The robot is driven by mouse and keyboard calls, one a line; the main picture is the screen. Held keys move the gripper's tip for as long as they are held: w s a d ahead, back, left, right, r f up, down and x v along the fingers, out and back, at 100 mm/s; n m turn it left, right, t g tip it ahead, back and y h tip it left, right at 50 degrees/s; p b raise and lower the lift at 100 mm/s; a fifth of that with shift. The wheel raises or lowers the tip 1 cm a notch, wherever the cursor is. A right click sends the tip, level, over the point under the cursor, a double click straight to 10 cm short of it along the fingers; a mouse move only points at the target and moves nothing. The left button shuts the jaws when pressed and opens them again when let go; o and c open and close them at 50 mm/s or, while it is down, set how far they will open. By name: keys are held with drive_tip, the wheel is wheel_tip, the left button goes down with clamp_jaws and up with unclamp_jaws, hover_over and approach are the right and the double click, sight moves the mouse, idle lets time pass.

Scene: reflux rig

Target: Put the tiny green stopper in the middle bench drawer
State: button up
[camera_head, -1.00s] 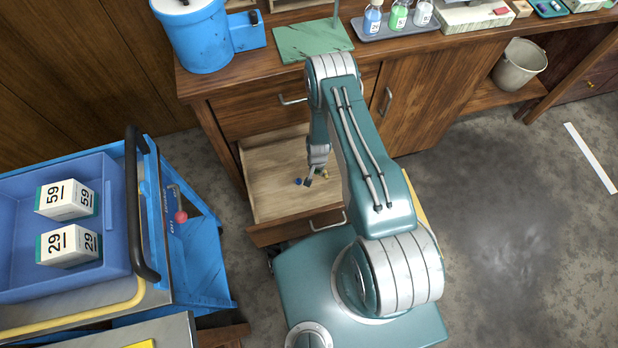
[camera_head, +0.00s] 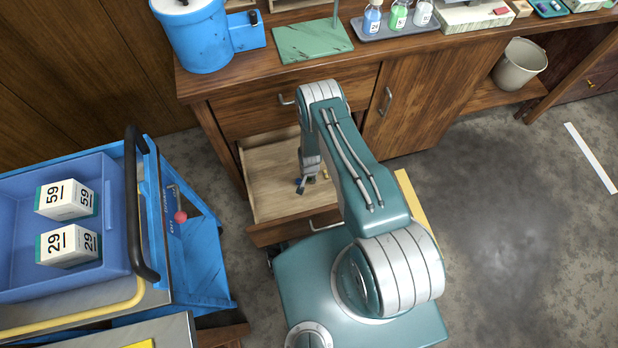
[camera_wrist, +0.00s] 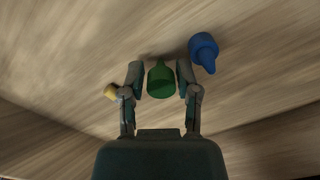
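The green stopper (camera_wrist: 160,80) is between the two fingers of my gripper (camera_wrist: 162,80) in the wrist view, with a narrow gap on each side. It appears to be on the wooden floor of the open drawer (camera_wrist: 60,70). My gripper is parted and low inside this drawer. In the head view my gripper (camera_head: 307,184) reaches down into the open drawer (camera_head: 268,192), which is the one below a shut top drawer; the green stopper is not clearly visible there.
A blue stopper (camera_wrist: 204,50) lies right of the fingers, and a yellow one (camera_wrist: 110,91) is close against the left finger. The shut top drawer (camera_head: 250,112) is above. A blue cart (camera_head: 195,255) stands left. Bottles (camera_head: 398,15) stand on the bench.

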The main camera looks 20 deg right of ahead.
idle(0.4)
wheel_tip(320, 180, up, 12)
drive_tip(key=shift+r, duration=0.15)
idle(0.4)
idle(0.4)
